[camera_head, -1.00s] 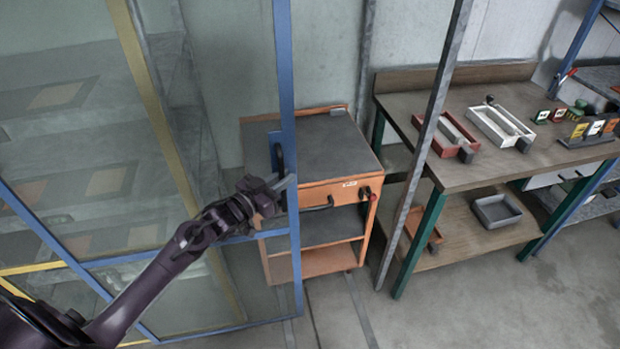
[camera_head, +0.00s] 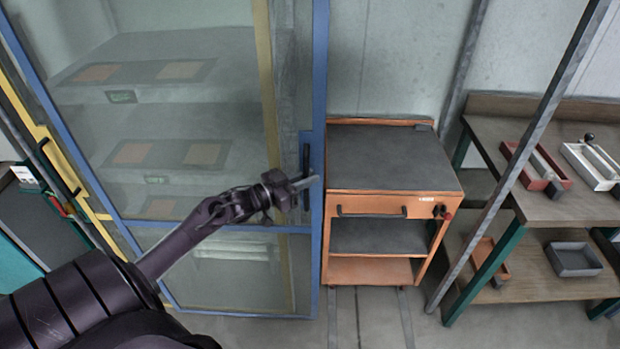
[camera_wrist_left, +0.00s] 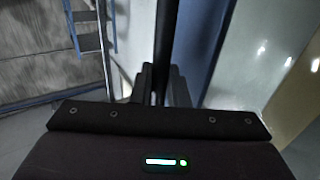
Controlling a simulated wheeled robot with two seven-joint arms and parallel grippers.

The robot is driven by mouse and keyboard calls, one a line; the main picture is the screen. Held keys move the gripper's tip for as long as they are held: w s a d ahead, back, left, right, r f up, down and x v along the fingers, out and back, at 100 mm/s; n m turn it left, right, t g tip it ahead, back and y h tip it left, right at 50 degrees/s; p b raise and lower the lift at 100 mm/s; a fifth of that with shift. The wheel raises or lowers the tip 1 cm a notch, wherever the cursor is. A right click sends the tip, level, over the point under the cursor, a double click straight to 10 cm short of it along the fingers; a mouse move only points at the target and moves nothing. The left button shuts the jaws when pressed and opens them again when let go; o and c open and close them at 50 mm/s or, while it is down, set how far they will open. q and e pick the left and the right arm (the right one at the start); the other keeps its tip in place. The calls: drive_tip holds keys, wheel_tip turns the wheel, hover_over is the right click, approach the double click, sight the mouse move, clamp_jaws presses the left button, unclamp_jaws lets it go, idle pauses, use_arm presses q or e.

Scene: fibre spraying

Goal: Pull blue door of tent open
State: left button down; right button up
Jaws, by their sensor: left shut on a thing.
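The blue-framed glass door (camera_head: 320,100) of the tent stands in the left half of the head view. A dark vertical handle (camera_head: 306,160) is on its right-hand frame bar. My left gripper (camera_head: 305,183) is at the handle's lower part and shut on it. In the left wrist view the dark handle (camera_wrist_left: 166,45) runs up from between the fingers of the left gripper (camera_wrist_left: 160,88), with the blue door frame (camera_wrist_left: 200,40) right behind it. My right gripper is not in view.
An orange cabinet (camera_head: 375,205) with a grey top stands just right of the door's edge. A grey post (camera_head: 515,165) and a workbench (camera_head: 490,130) with trays stand farther right. A yellow frame (camera_head: 45,135) shows at far left. Floor in front of the cabinet is clear.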

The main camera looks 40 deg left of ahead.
use_arm(q)
drive_tip(key=c, duration=1.8)
unclamp_jaws()
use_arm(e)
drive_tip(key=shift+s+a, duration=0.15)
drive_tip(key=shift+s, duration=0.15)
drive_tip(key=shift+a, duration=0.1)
